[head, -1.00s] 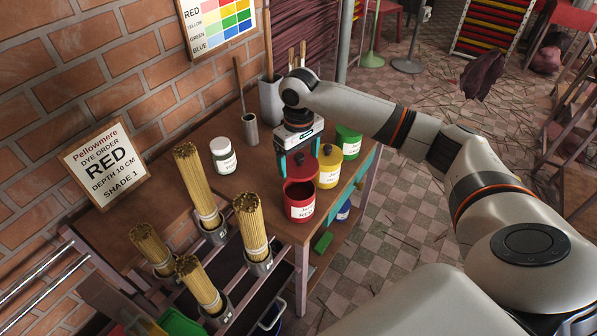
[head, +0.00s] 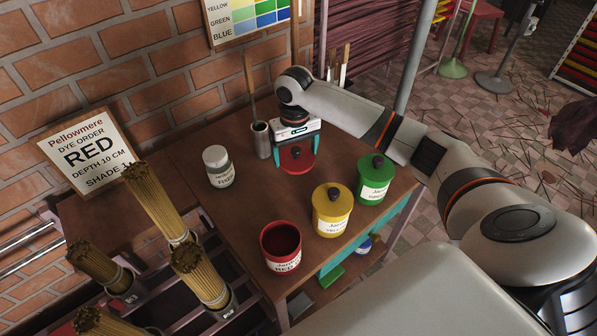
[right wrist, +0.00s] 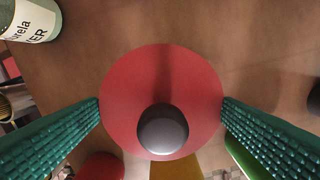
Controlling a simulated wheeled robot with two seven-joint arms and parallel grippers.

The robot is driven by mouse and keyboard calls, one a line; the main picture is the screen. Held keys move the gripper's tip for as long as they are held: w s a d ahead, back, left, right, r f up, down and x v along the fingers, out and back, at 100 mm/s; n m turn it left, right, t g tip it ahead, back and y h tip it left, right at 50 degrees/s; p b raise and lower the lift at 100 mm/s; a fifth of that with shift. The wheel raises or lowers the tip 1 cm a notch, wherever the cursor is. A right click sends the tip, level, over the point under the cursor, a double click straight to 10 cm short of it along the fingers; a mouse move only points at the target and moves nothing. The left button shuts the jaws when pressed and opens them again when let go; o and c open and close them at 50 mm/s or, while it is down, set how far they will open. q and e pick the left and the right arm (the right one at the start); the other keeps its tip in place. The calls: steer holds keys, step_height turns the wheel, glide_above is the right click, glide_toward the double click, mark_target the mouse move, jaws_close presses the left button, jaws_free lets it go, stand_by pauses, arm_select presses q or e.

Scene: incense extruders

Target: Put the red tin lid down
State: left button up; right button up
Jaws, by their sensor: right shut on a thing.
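The red tin lid (head: 296,158) is a flat red disc with a dark round knob. My right gripper (head: 297,160) is shut on it at its rim, over the back part of the wooden table (head: 225,212). In the right wrist view the lid (right wrist: 160,80) sits between the two green ridged fingers, over the brown table top. Whether it touches the table I cannot tell. The open red tin (head: 282,246) stands at the table's front edge, its dark red inside showing. My left gripper is not in view.
A yellow tin (head: 332,210) and a green tin (head: 375,180), both lidded, stand right of the red tin. A white-labelled jar (head: 218,167) and a metal cup (head: 260,139) stand to the left. Incense bundles (head: 157,203) stand at lower left.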

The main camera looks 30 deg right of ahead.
steer(key=shift+w+a+f, duration=0.1)
steer(key=shift+w+f, duration=0.05)
steer(key=shift+f, duration=0.25)
glide_above(294, 184)
step_height(294, 184, down, 5)
steer(key=shift+a, duration=0.1)
step_height(294, 184, down, 4)
steer(key=shift+r, duration=0.15)
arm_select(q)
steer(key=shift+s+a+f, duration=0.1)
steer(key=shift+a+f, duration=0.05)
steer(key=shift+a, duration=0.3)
arm_select(e)
steer(key=shift+f, duration=0.2)
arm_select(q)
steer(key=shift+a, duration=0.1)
arm_select(e)
steer(key=o, duration=0.8)
steer(key=shift+f, duration=0.15)
step_height(294, 184, up, 12)
steer(key=shift+r, duration=0.2)
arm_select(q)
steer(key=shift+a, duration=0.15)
